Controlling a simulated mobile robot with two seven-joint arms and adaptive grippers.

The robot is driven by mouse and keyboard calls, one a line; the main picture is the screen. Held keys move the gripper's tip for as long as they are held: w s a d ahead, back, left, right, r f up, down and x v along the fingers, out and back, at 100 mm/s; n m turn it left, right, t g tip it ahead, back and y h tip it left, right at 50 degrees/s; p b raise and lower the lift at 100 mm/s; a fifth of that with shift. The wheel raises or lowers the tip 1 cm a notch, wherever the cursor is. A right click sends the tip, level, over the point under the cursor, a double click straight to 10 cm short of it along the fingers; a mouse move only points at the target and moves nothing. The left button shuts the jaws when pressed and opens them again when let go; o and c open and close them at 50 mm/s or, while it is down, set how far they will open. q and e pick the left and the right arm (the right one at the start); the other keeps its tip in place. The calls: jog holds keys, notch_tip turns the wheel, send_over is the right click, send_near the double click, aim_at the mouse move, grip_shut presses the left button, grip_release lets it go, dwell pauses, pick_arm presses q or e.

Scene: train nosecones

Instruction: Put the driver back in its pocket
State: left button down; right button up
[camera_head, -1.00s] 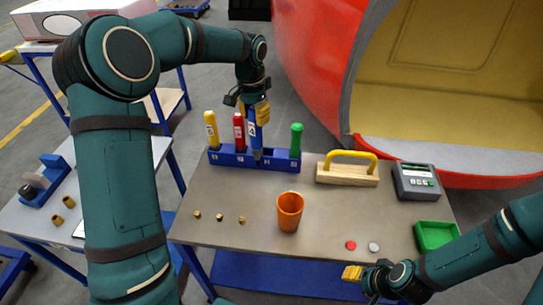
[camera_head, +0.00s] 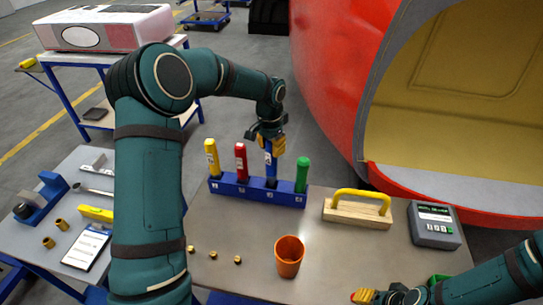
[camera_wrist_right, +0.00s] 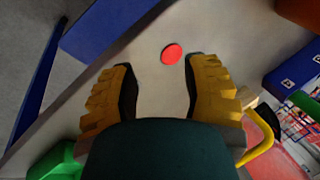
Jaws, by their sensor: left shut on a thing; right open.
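The blue driver (camera_head: 270,169) stands upright at the third pocket from the left of the blue rack (camera_head: 229,188). My left gripper (camera_head: 272,146) is shut on the upper part of its handle. The driver's lower end meets the pocket's top; I cannot tell how deep it sits. The yellow driver (camera_head: 212,158), red driver (camera_head: 241,161) and green driver (camera_head: 302,174) stand upright in the other pockets. My right gripper (camera_head: 364,296) is low at the table's front right. In the right wrist view it (camera_wrist_right: 160,85) is open and empty, with a red disc (camera_wrist_right: 172,54) on the table beyond.
An orange cup (camera_head: 289,257) and several small brass pieces (camera_head: 213,254) stand in front of the rack. A wooden block with a yellow handle (camera_head: 358,209) and a grey meter (camera_head: 435,225) lie to the right. A large red shell (camera_head: 330,90) rises behind the table.

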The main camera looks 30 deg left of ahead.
aim_at(271, 155)
pick_arm(q)
jog(key=shift+f, duration=1.65)
jog(key=shift+f, duration=0.2)
jog(key=c, duration=0.7)
grip_release()
jog(key=shift+r, duration=0.1)
jog(key=r, duration=1.2)
jog(key=shift+s+r, duration=0.1)
jog(key=shift+s, duration=0.15)
